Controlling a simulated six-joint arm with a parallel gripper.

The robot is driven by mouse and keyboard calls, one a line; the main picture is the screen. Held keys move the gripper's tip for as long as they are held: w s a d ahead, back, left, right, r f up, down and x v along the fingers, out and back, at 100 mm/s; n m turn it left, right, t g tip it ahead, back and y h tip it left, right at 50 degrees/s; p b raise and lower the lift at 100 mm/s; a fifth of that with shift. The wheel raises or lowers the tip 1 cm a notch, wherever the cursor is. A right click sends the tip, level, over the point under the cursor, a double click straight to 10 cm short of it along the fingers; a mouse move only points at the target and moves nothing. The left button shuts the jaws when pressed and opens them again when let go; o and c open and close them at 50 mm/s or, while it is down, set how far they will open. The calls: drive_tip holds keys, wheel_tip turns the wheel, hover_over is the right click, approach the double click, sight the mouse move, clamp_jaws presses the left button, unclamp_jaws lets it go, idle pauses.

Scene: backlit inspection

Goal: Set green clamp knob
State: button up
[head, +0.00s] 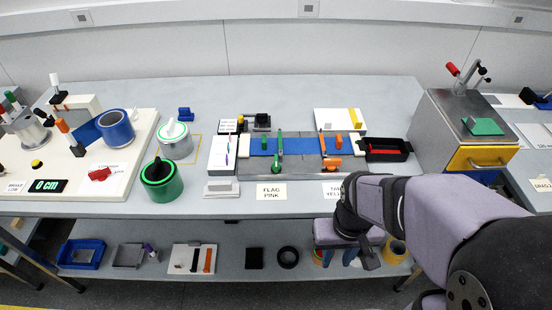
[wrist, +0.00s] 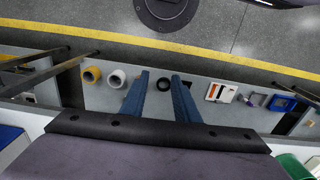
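My gripper (head: 340,262) is in front of the table's front edge, low and right of the fixture, pointing down. The wrist view shows its two blue fingers (wrist: 161,75) apart with nothing held between them. The clamp is not in the wrist view.
A black tray with a red piece (head: 386,149) stands right of the fixture, a box with a yellow drawer (head: 466,130) beyond it. Green (head: 161,181) and white (head: 175,140) cylinders stand left. The lower shelf (head: 222,259) holds rings and trays. Label cards line the front edge.

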drive_tip(key=w+a+n+p, duration=0.1)
drive_tip(key=w+a, duration=0.2)
drive_tip(key=w, duration=0.3)
drive_tip(key=w+a+r+n+t+p, duration=0.1)
drive_tip(key=w+a+p, duration=0.1)
drive_tip(key=w+a, duration=0.2)
drive_tip(key=w+a+n+p, duration=0.1)
drive_tip(key=w+a, duration=0.3)
drive_tip(key=w, duration=0.4)
drive_tip(key=shift+w+a+r+h+p, duration=0.1)
drive_tip(key=shift+w+r+h+p, duration=0.05)
drive_tip(key=shift+r+h+p, duration=0.3)
drive_tip(key=w+a+r+m+t, duration=0.2)
drive_tip(key=w+r, duration=0.3)
drive_tip(key=w, duration=0.4)
drive_tip(key=shift+w+r+m+t+y, duration=0.2)
drive_tip(key=shift+r+m+t+y, duration=0.1)
drive_tip(key=shift+m+t+y, duration=0.4)
drive_tip(key=shift+h, duration=0.25)
